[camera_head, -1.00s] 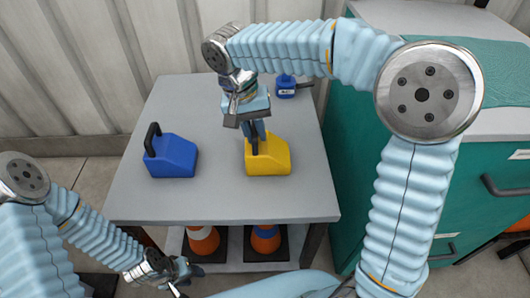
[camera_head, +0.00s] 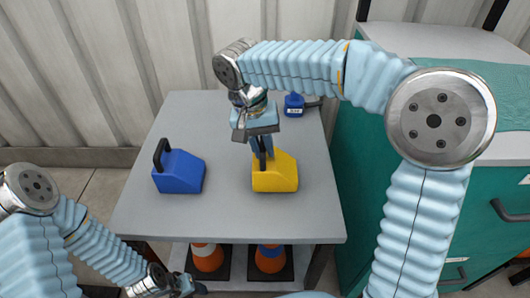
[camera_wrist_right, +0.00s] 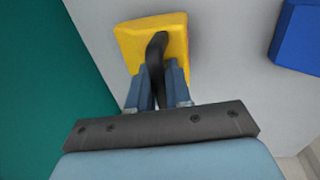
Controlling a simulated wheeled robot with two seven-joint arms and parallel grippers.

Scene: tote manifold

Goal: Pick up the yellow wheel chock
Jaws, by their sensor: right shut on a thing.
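The yellow wheel chock (camera_head: 275,176) is on the grey table, right of the middle, with a black handle on top. My right gripper (camera_head: 262,150) reaches down from above and is shut on the chock's black handle. In the right wrist view the yellow chock (camera_wrist_right: 150,38) shows beyond the fingers, and the handle (camera_wrist_right: 157,65) runs between the two blue fingers (camera_wrist_right: 160,90). I cannot tell whether the chock touches the table. My left gripper (camera_head: 185,287) is low at the front left, beside the table; whether it is open or shut is unclear.
A blue wheel chock (camera_head: 179,172) with a black handle stands to the left on the grey table (camera_head: 225,215). A small blue object (camera_head: 294,105) is at the back right. Orange cones (camera_head: 270,258) stand on the lower shelf. A teal cabinet (camera_head: 365,160) borders the right.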

